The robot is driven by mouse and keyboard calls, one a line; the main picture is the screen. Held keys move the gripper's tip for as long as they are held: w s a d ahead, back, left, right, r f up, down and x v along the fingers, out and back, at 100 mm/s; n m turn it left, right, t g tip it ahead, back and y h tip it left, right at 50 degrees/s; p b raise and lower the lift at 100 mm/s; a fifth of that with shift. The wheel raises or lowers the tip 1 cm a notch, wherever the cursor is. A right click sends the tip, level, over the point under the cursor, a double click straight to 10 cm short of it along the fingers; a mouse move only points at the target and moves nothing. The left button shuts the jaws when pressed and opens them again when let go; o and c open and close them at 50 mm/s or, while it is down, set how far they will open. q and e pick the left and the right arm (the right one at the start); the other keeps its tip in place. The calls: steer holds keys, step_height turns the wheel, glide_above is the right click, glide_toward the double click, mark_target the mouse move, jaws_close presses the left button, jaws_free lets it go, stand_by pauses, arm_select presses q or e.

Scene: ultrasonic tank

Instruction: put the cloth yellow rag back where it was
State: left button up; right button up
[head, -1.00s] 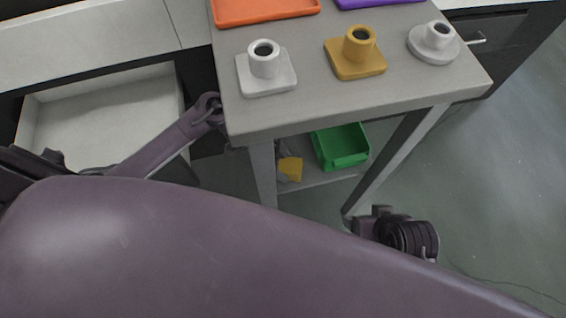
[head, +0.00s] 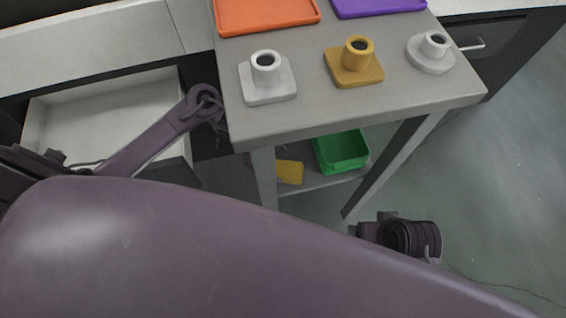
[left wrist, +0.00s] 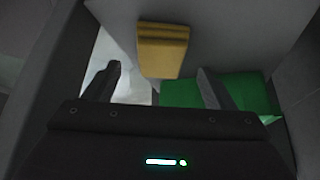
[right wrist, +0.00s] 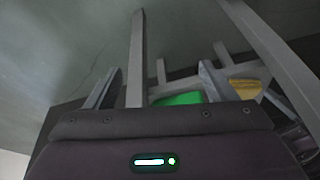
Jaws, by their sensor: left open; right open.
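The yellow rag (head: 290,172) lies on the lower shelf of the grey table, left of the green bin (head: 342,151). In the left wrist view the folded rag (left wrist: 163,48) shows ahead, beyond my left gripper (left wrist: 158,70). That gripper is open, with nothing between its fingers. In the head view the table hides most of it. My right gripper (right wrist: 160,70) is open and empty, low beside the table's right front leg. The right wrist view shows part of the rag (right wrist: 246,90) behind the table frame.
The table top (head: 320,105) carries white, gold and light grey collared fixtures, with an orange tray (head: 268,12) and a purple tray (head: 378,6) behind. Table legs (head: 390,165) flank the shelf. An open white drawer (head: 100,115) is at left. The floor at right is clear.

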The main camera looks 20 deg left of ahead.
arm_select(q)
steer(key=p+v, duration=0.2)
steer(key=v, duration=0.6)
arm_select(e)
steer(key=d+g, duration=0.1)
steer(key=s+d+r+h, duration=0.1)
steer(key=d, duration=0.1)
steer(key=shift+s+r+m+g, duration=0.2)
steer(key=shift+m+g, duration=0.1)
steer(key=shift+g, duration=0.1)
steer(key=shift+a, duration=0.1)
